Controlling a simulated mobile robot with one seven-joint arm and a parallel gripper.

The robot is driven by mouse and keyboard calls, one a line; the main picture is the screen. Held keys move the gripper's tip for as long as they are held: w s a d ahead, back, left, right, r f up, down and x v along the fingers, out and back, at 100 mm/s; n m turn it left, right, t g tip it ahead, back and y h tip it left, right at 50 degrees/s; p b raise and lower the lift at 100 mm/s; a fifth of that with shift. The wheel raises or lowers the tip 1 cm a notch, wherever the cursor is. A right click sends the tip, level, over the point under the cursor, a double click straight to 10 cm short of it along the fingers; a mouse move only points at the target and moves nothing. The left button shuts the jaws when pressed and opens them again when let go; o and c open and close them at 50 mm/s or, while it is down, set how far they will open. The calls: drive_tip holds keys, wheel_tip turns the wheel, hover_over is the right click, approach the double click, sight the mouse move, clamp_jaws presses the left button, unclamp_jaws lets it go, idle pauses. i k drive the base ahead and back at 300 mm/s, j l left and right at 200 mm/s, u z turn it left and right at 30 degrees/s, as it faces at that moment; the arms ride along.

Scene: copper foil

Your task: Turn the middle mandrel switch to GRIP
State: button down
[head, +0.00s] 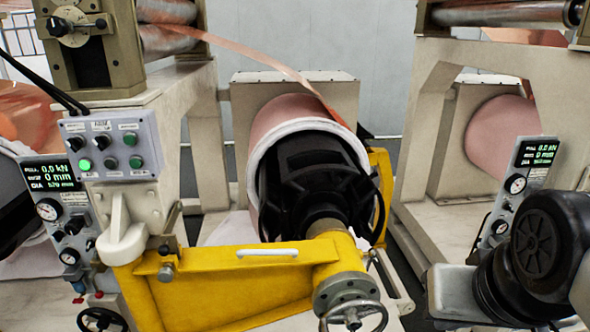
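The middle station has a copper roll (285,112) with a white edge, on a black expanding mandrel (312,170) behind a yellow support arm (235,275). A grey switch box (148,172) stands to its left, with black rotary knobs (102,142) and green and dark buttons. Part of my arm (535,245) shows at the lower right. My gripper's fingers are not seen.
A handwheel (352,315) sticks out at the yellow arm's right end. A second gauge panel (515,185) and another copper roll (497,135) stand at the right. A copper strip (265,65) runs up to the rollers. A black cable (45,80) hangs above the switch box.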

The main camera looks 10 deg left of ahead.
sight(90, 245)
drive_tip(key=u, duration=2)
drive_tip(key=i+j+z, duration=0.1)
drive_tip(key=j, duration=0.25)
drive_tip(key=i+j, duration=0.3)
drive_tip(key=i+j+z, duration=0.15)
drive_tip(key=j, duration=0.3)
drive_tip(key=i+l, duration=0.4)
drive_tip(key=i, duration=0.05)
